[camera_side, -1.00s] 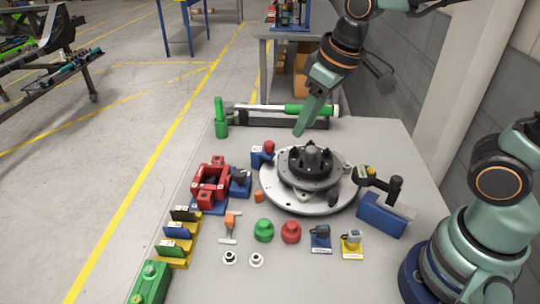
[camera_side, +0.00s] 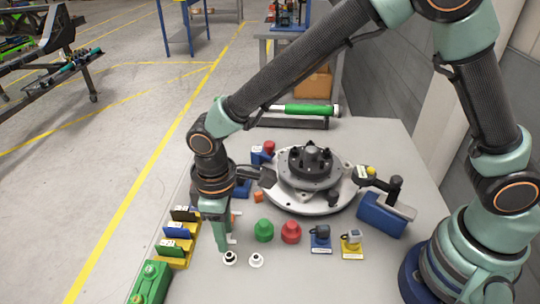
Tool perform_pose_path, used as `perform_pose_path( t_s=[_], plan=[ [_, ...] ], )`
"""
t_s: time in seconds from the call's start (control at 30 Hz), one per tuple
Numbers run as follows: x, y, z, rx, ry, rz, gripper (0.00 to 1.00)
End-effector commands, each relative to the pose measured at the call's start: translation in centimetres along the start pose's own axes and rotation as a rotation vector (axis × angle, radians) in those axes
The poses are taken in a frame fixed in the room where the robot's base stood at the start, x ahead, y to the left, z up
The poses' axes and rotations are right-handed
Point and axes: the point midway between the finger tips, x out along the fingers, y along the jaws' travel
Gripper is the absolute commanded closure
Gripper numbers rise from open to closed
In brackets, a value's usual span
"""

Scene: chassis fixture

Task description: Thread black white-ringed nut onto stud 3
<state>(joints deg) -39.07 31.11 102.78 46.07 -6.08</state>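Two small black white-ringed nuts lie on the table's front part: a left nut (camera_side: 230,259) and a right nut (camera_side: 257,261). My gripper (camera_side: 227,246) points down right at the left nut, its fingertips at or just above it. Whether the fingers are apart, or touch the nut, is too small to tell. The dark hub (camera_side: 310,162) with several upright studs stands on a round light grey disc (camera_side: 290,204) to the upper right. I see no numbers on the studs, so I cannot tell which is stud 3.
A green knob (camera_side: 264,231) and a red knob (camera_side: 291,232) stand right of my gripper. Blue (camera_side: 320,244) and yellow (camera_side: 352,251) based parts stand farther right. Yellow-footed holders (camera_side: 172,250) and a green box (camera_side: 149,284) line the left edge. A green-handled tool (camera_side: 310,109) lies behind.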

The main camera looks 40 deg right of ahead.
Motion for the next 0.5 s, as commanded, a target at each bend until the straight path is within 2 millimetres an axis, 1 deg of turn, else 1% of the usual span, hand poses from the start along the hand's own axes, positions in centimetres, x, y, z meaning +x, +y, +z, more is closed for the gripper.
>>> perform_pose_path(
  t_s=[0.3,0.5],
  plan=[
    [3.9,0.0,0.2,0.002,-0.004,0.0,0.6],
    [5.6,0.1,0.1,0.002,-0.003,0.0,0.6]
  ],
)
